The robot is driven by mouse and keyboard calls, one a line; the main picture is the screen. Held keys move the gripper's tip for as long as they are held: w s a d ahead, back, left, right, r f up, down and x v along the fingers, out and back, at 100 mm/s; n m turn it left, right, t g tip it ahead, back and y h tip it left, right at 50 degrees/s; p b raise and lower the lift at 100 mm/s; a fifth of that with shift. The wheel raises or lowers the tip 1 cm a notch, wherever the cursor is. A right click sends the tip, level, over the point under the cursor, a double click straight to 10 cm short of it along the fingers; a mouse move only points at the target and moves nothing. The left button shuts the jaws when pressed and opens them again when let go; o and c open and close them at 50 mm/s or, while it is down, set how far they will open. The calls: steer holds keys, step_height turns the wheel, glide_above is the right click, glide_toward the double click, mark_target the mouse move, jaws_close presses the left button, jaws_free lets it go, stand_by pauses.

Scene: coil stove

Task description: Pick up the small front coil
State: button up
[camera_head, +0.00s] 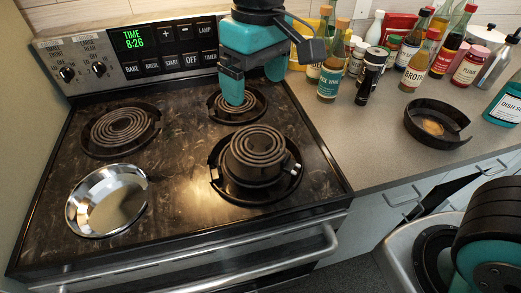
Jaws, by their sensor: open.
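The stove's front right coil (257,145) is a dark spiral standing raised above a dark drip pan (222,186). A shiny, empty silver drip pan (107,203) sits at the front left, with no coil in it. My teal gripper (255,88) is open and empty. It hangs over the back right burner, behind the front right coil and apart from it. Its left finger hides part of the back right coil (236,110). I cannot tell whether the fingertip touches that coil.
A back left coil (122,128) lies in its dark pan. The control panel (165,50) rises behind the burners. Several bottles (330,78) crowd the counter at the back right. A burnt dark pan (437,122) lies on the counter. The stovetop between the burners is clear.

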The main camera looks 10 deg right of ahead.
steer(key=w+a+f, duration=0.2)
steer(key=a, duration=0.1)
steer(key=p, duration=0.2)
glide_above(246, 153)
steer(key=shift+h, duration=0.3)
steer(key=f, duration=1)
steer(key=shift+w+a+f, duration=0.1)
steer(key=shift+a+f, duration=0.1)
steer(key=shift+f, duration=0.1)
steer(key=shift+d+f+p, duration=0.15)
steer(key=shift+f+p, duration=0.7)
steer(key=shift+f, duration=2.1)
steer(key=c, duration=1.2)
steer(key=shift+r, duration=0.1)
